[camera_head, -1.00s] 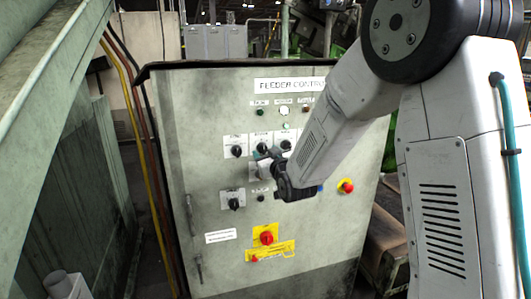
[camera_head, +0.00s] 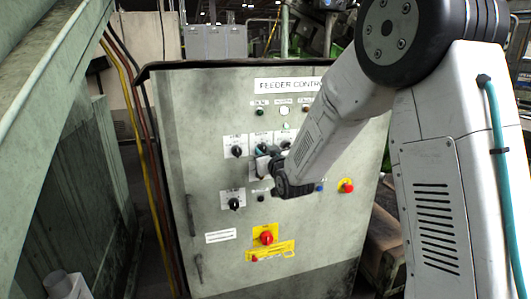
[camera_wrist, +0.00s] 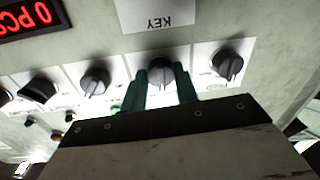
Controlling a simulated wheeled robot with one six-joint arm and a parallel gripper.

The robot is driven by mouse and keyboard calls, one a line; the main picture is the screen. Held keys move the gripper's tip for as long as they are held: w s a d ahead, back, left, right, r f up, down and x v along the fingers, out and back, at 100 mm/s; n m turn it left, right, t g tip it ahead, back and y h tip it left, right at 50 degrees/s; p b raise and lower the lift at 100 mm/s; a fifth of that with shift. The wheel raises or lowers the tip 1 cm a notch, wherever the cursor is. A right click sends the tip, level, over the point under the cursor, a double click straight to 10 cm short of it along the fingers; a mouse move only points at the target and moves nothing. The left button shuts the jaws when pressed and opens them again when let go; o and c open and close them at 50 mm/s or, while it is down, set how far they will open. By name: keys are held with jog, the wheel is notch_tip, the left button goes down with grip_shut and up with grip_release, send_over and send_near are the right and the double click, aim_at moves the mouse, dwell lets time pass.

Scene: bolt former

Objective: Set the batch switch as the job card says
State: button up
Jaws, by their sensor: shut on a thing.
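The feeder control cabinet (camera_head: 215,110) faces me with rows of black rotary switches on white plates. My gripper (camera_wrist: 161,80) is at the upper switch area, its teal fingers on either side of a black knob (camera_wrist: 160,68). It is shut on this knob, which stays on the panel. In the head view my gripper (camera_head: 264,158) and wrist hide part of the panel there. The switch label and pointer setting cannot be read. I cannot identify a readable job card.
Other knobs flank the held one in the wrist view, at one side (camera_wrist: 95,81) and the other (camera_wrist: 228,65). A red display (camera_wrist: 32,18) reads 0 PCS. A red emergency button (camera_head: 346,186) and red main switch (camera_head: 266,238) sit on the cabinet.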

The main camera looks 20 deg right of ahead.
jog(key=m, duration=0.4)
jog(key=shift+m, duration=0.3)
jog(key=shift+m+t, duration=0.3)
jog(key=shift+m, duration=1.6)
jog(key=o, duration=1)
jog(key=s, duration=0.7)
jog(key=shift+s+d+f, duration=0.15)
jog(key=shift+s+f, duration=0.1)
jog(key=shift+s, duration=0.15)
